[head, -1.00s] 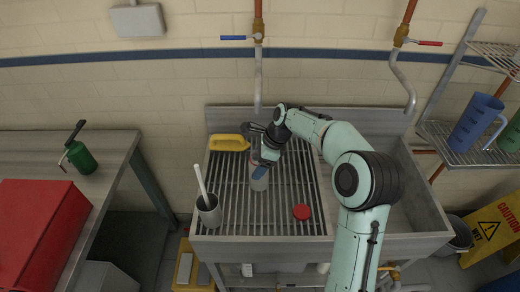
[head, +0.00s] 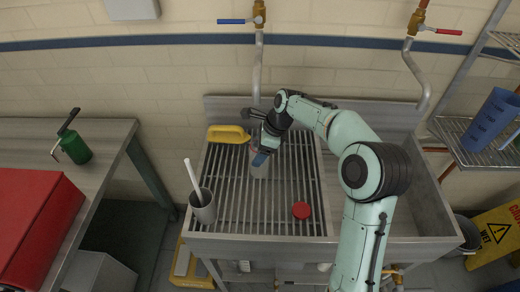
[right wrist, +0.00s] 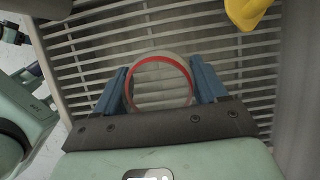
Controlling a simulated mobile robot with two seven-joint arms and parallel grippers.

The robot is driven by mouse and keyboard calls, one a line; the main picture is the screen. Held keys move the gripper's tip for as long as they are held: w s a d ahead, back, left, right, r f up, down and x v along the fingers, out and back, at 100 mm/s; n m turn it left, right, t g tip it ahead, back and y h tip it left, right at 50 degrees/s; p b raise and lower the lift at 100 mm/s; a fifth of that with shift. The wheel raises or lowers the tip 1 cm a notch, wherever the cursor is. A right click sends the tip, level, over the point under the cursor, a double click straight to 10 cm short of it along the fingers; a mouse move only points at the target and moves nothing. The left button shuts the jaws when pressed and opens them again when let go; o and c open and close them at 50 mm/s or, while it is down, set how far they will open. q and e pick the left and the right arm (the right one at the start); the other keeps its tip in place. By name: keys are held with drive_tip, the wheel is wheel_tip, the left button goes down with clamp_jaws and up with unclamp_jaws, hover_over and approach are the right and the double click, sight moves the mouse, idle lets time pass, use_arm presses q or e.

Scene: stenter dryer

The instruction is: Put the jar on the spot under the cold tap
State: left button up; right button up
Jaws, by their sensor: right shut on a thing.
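The jar (head: 259,168) is a clear, open vessel over the slatted drainer of the sink unit. In the right wrist view its round mouth with a red ring (right wrist: 160,62) lies between two blue fingers. My right gripper (head: 263,156) is shut on the jar, which looks upright; I cannot tell whether its base touches the slats. The cold tap (head: 257,68), with a blue lever (head: 233,21), comes down the wall behind the jar. The jar is in front of its spout end. No marking of the spot shows. My left gripper is not in view.
On the drainer (head: 262,219) are a yellow-handled thing (head: 228,134) at the back left, a grey pot (head: 203,208) with a white stick at the front left, and a red lid (head: 301,210). The red-levered tap (head: 413,70) hangs over the basin at right.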

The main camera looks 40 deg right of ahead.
drive_tip(key=shift+w+a+f, duration=0.1)
drive_tip(key=shift+w+a, duration=0.05)
drive_tip(key=shift+w, duration=0.3)
drive_tip(key=o, duration=0.9)
drive_tip(key=shift+w+f, duration=0.1)
drive_tip(key=shift+o, duration=0.7)
drive_tip(key=shift+s, duration=0.2)
drive_tip(key=s+d+r+b, duration=0.1)
drive_tip(key=s+d, duration=0.7)
drive_tip(key=d, duration=0.1)
drive_tip(key=shift+d+r, duration=0.25)
drive_tip(key=shift+d, duration=0.1)
